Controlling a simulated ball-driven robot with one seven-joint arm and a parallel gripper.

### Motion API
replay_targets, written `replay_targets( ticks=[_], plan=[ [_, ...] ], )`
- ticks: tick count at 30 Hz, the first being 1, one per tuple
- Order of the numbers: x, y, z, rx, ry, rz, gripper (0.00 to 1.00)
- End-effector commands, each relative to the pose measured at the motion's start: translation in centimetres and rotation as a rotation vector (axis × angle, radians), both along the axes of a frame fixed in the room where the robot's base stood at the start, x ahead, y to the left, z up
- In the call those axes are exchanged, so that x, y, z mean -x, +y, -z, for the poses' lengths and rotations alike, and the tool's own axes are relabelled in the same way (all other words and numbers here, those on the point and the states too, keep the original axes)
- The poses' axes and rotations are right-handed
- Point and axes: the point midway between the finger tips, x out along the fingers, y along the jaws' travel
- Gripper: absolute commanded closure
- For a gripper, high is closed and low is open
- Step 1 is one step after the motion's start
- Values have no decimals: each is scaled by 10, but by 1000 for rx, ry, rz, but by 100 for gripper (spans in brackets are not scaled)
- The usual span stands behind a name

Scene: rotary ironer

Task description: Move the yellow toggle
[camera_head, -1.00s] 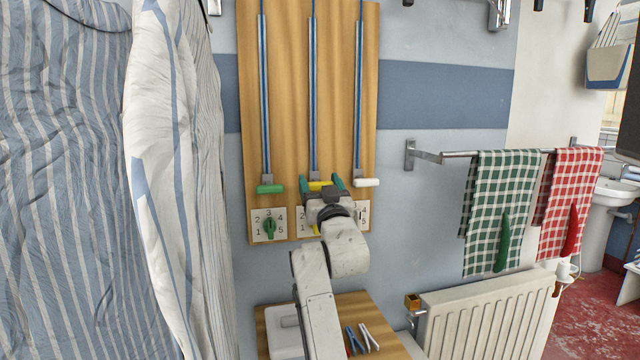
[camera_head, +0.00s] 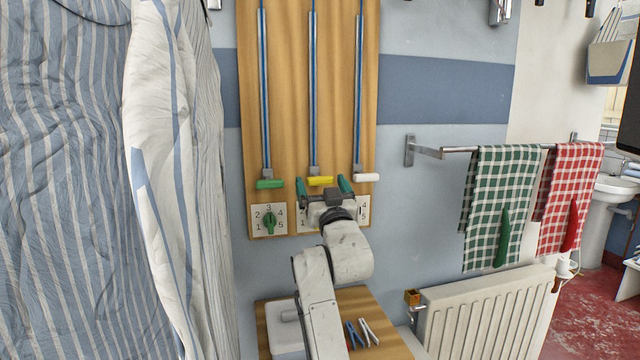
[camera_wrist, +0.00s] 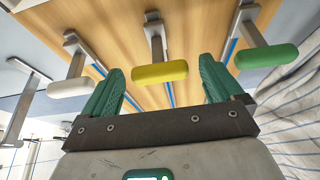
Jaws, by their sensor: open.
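A yellow bar handle (camera_head: 320,181) hangs at the lower end of the middle blue rod on the wooden wall board. In the wrist view the yellow handle (camera_wrist: 160,73) lies across the space between my two green fingers, with a gap on each side. My gripper (camera_head: 322,184) is open and empty in front of the board, its fingers pointing at it. It also shows in the wrist view (camera_wrist: 162,75). No finger visibly touches the handle. A numbered plate (camera_head: 307,222) below is mostly hidden behind my gripper.
A green handle (camera_head: 270,184) hangs to the left and a white handle (camera_head: 367,177) to the right, close by. A green dial (camera_head: 269,222) sits below left. Striped cloth (camera_head: 170,180) hangs left; a towel rail (camera_head: 428,153) and radiator (camera_head: 485,312) stand right.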

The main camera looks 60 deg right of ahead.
Motion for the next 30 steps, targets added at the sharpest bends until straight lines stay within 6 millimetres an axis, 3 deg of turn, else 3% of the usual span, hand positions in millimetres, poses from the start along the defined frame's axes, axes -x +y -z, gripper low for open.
replay_targets(
  ticks=[12, 30],
  plan=[
    [44, 53, 31, 0, 3, -1, 6],
    [53, 62, 35, -1, 3, 1, 6]
  ],
)
